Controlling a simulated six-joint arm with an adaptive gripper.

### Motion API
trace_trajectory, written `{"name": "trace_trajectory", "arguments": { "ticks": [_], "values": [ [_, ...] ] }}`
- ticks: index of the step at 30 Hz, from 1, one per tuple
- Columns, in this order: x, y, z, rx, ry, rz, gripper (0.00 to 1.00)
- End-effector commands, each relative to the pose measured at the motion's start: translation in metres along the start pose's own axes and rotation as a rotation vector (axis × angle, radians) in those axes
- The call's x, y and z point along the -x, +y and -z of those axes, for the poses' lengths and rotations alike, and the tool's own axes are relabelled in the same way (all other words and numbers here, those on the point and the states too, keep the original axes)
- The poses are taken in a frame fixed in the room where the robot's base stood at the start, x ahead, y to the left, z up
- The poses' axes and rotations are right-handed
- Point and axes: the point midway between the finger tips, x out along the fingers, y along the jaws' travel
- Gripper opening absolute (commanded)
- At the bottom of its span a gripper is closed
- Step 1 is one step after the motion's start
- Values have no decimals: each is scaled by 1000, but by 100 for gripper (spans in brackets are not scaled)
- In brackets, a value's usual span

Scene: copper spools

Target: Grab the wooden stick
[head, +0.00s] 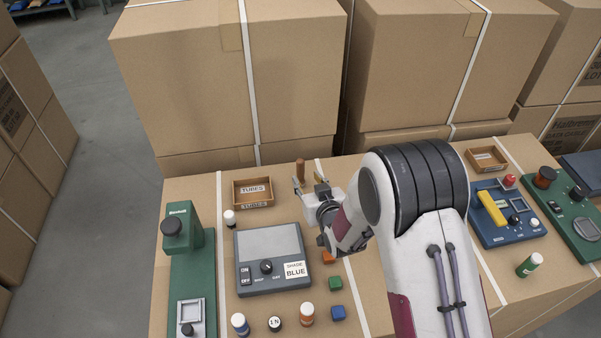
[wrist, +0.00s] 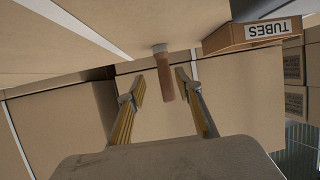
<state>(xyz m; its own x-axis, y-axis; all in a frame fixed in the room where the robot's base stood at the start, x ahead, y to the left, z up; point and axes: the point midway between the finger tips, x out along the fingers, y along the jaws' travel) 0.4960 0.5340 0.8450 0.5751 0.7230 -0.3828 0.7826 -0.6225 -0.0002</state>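The wooden stick (head: 301,171) is a short brown rod standing upright near the back edge of the cardboard surface, in front of the tall boxes. In the wrist view the wooden stick (wrist: 166,76) shows with a small grey piece at its base end, in the gap between the fingertips. My gripper (head: 308,188) is beside the stick in the head view. In the wrist view my gripper (wrist: 160,88) is open, with bare space between each finger and the stick.
A wooden tray labelled TUBES (head: 253,193) lies left of the stick; it also shows in the wrist view (wrist: 250,35). A grey device marked BLUE (head: 270,252) stands nearer. Tall cardboard boxes (head: 190,80) rise close behind the stick. Small colored blocks and bottles are in front.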

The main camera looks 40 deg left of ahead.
Motion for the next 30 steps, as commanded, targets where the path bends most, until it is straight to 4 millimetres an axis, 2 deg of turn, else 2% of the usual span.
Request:
{"name": "trace_trajectory", "arguments": {
  "ticks": [11,24,30],
  "values": [
    [-6,-2,0,0,0,1,34],
    [-41,-8,1,0,0,0,34],
    [-50,-8,1,0,0,0,34]
  ]
}}
